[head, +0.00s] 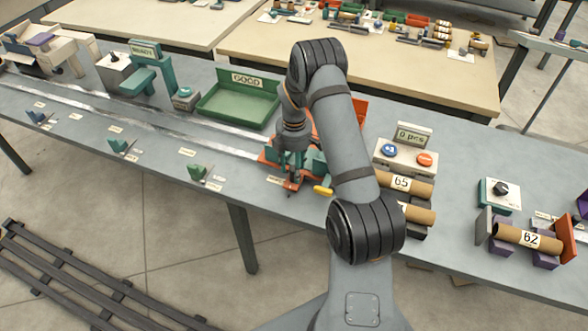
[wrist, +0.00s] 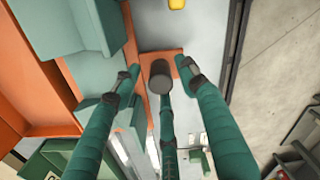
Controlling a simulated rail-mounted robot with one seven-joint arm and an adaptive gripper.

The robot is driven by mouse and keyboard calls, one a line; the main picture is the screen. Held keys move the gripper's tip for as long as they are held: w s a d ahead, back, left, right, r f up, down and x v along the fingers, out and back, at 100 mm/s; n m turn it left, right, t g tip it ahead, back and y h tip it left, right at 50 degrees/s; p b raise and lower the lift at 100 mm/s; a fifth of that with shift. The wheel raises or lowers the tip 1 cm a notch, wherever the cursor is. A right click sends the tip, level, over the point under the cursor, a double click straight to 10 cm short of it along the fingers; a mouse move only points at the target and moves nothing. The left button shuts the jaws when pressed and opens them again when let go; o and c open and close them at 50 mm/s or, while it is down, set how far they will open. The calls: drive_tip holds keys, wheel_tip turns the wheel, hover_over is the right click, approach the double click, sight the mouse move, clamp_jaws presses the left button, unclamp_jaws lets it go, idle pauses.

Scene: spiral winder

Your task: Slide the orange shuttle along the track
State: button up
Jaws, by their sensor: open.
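The orange shuttle (head: 268,157) is at the right end of the silver track (head: 160,125), partly hidden under my arm in the head view. In the wrist view its orange plate (wrist: 178,60) carries an upright dark grey knob (wrist: 160,80). My gripper (head: 291,178) is above the shuttle, pointing down. In the wrist view my gripper (wrist: 160,72) has its green fingers open around the knob, one on each side and one below it in the picture. I cannot tell whether any finger touches it.
A green GOOD tray (head: 240,103) stands behind the track. Several small green-tipped pieces line the bench's front edge, including one (head: 198,172) left of the shuttle. A yellow handle (head: 323,190), cardboard tubes (head: 405,184) and a counter box (head: 406,155) are to the right.

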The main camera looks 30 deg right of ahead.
drive_tip(key=shift+f, duration=0.85)
drive_tip(key=c, duration=0.3)
drive_tip(key=c, duration=0.7)
clamp_jaws()
